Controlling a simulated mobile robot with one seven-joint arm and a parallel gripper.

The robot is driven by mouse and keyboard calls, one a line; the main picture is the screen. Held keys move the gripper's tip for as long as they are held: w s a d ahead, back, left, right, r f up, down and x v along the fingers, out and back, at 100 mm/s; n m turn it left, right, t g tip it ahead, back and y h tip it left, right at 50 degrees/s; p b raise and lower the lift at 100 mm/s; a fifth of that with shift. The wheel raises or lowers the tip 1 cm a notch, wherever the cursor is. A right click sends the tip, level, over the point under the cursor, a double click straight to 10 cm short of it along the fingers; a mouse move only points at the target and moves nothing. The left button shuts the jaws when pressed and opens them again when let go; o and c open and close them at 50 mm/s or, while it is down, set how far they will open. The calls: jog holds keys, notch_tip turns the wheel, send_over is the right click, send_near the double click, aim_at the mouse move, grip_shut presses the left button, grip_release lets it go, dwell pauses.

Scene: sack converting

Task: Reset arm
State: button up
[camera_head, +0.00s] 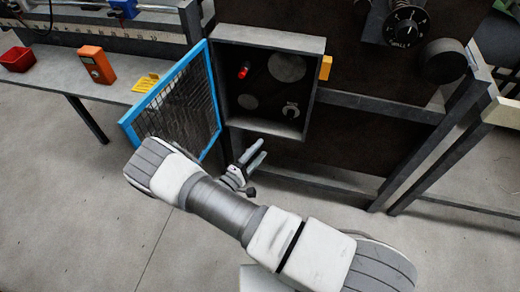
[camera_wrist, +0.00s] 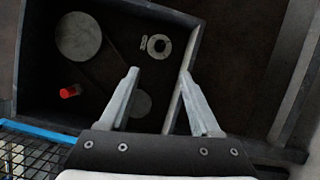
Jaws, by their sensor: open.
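My gripper (camera_wrist: 157,75) is open and empty in the wrist view, with its two pale fingers spread apart. It points toward a dark open box (camera_wrist: 35,75) with discs inside and a red-tipped part on its back panel. In the head view my gripper (camera_head: 258,156) is partly hidden behind my wrist, just below the box (camera_head: 312,45). The box's blue-framed mesh door (camera_head: 181,102) stands swung open to the left. The red part (camera_head: 243,71) sits at the box's left side and also shows in the wrist view (camera_wrist: 69,92).
A grey bench (camera_head: 40,66) at the left holds a red bin (camera_head: 17,59), an orange device (camera_head: 96,64) and a yellow tag (camera_head: 145,83). A machine frame with a dial (camera_head: 405,26) and black knob (camera_head: 443,61) stands right. The floor at the lower left is clear.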

dwell(0.3)
jog(key=s+d+r+m+g+y+p, duration=0.1)
jog(key=s+d+r+m+g, duration=0.2)
jog(key=r, duration=0.6)
jog(key=s+d+r+m+g+p, duration=0.1)
jog(key=d+r+m+g+p, duration=0.1)
jog(key=d+r+m+g, duration=0.5)
jog(key=s+d+r+g+y+p, duration=0.1)
jog(key=s+r+g, duration=0.15)
jog(key=r, duration=0.85)
jog(key=s+r+m+t+y+p, duration=0.1)
jog(key=s+r+t+y+p, duration=0.1)
jog(key=s+r+y, duration=0.3)
jog(key=s+r+m+t+y+p, duration=0.1)
jog(key=s+r+t+y+p, duration=0.1)
jog(key=s+r, duration=0.9)
jog(key=shift+d+r+y+p, duration=0.3)
jog(key=shift+r+y+p, duration=0.8)
jog(key=shift+r, duration=2.05)
jog(key=shift+y+b, duration=0.3)
jog(key=shift+b, duration=0.05)
